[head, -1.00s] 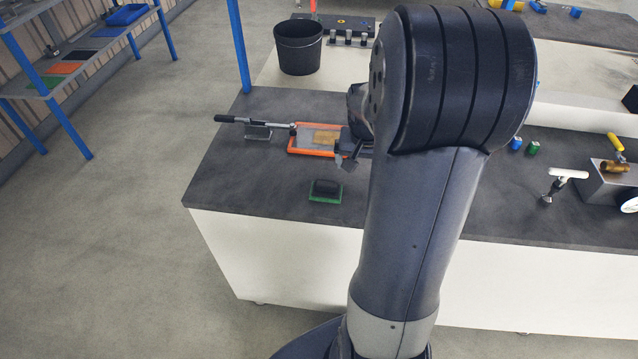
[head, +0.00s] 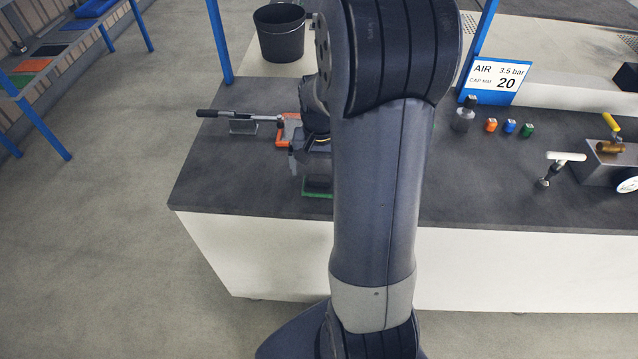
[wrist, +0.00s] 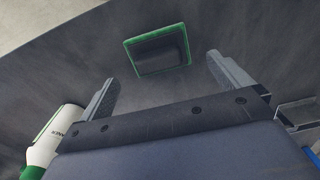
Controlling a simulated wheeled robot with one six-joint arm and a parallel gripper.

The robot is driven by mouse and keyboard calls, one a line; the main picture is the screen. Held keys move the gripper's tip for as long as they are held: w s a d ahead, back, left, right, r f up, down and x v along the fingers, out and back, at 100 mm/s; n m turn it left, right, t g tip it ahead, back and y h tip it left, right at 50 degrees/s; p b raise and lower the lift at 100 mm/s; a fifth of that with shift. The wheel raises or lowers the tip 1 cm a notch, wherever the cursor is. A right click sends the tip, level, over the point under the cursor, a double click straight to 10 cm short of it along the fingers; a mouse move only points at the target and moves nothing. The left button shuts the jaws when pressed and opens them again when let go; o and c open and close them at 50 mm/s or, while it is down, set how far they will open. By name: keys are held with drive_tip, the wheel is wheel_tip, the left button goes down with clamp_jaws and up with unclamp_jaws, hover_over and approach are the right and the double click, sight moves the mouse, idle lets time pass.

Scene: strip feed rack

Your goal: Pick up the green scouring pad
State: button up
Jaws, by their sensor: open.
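The green scouring pad (head: 317,194) has a dark block-shaped grip on top and lies near the front edge of the dark worktop. In the head view my arm and gripper cover part of it. In the wrist view the pad (wrist: 158,50) is whole, with a green rim around the dark grip, lying beyond the fingertips and roughly between their lines. My gripper (wrist: 162,69) is open and empty, its two fingers spread wider than the pad looks. In the head view my gripper (head: 297,160) is just behind the pad; I cannot tell its exact height.
An orange frame (head: 289,131) and a black-handled clamp (head: 240,115) stand behind. A white bottle with green (wrist: 56,135) is at lower left in the wrist view; a metal bracket (wrist: 297,112) is at right. Small coloured blocks (head: 510,127) stand farther right. The worktop left of the pad is clear.

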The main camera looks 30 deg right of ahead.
sight(319, 177)
wheel_tip(319, 177, down, 4)
drive_tip(key=shift+r, duration=0.25)
drive_tip(key=c, duration=1.1)
